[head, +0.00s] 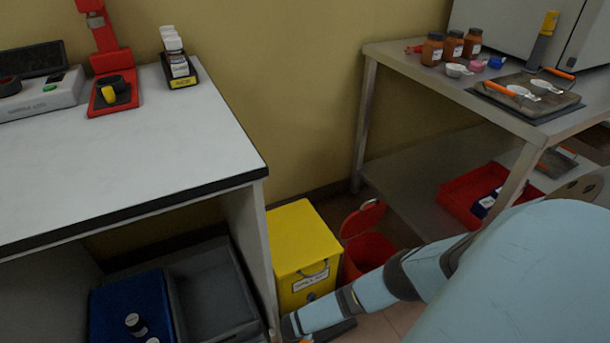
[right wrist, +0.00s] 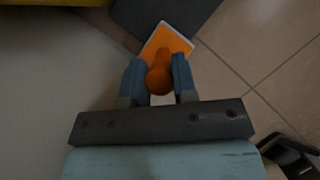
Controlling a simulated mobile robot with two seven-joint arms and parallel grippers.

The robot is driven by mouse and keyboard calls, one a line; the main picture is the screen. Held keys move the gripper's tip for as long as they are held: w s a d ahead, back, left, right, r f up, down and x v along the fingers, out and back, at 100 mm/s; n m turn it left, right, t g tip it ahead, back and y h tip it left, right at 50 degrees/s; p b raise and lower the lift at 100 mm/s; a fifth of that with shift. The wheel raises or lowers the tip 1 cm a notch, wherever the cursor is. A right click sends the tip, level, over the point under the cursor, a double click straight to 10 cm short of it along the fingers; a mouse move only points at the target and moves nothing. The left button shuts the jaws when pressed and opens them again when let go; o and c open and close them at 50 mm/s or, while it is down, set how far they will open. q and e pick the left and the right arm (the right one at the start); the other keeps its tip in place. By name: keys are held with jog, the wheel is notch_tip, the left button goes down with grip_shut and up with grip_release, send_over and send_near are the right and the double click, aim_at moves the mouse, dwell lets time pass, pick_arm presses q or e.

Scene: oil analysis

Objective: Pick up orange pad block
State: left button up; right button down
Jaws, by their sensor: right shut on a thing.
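The orange pad block (right wrist: 176,42) shows in the right wrist view as a flat orange pad with a pale edge and a round orange knob. My right gripper (right wrist: 158,72) is shut on the knob, with one blue finger on each side. The pad extends past the fingertips, over or near the floor; I cannot tell whether it touches. In the head view my right arm reaches down to the floor by the yellow cabinet (head: 304,245), and the block is not clearly visible there. My left gripper is not in view.
A grey-white bench (head: 130,150) stands at the left, with a blue tray (head: 115,300) beneath. A red bin (head: 368,252) with its lid up stands beside the yellow cabinet. A steel table (head: 408,75) at the right carries jars and a tray. Tiled floor shows in the wrist view.

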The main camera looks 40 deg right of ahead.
pick_arm(q)
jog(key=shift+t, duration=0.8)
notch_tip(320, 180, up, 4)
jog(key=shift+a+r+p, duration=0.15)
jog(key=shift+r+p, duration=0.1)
jog(key=shift+p, duration=0.95)
pick_arm(e)
jog(key=s+a, duration=0.5)
jog(key=a, duration=0.5)
jog(key=shift+s+a, duration=0.35)
jog(key=shift+s, duration=0.05)
jog(key=c, duration=1.4)
grip_release()
jog(key=c, duration=0.3)
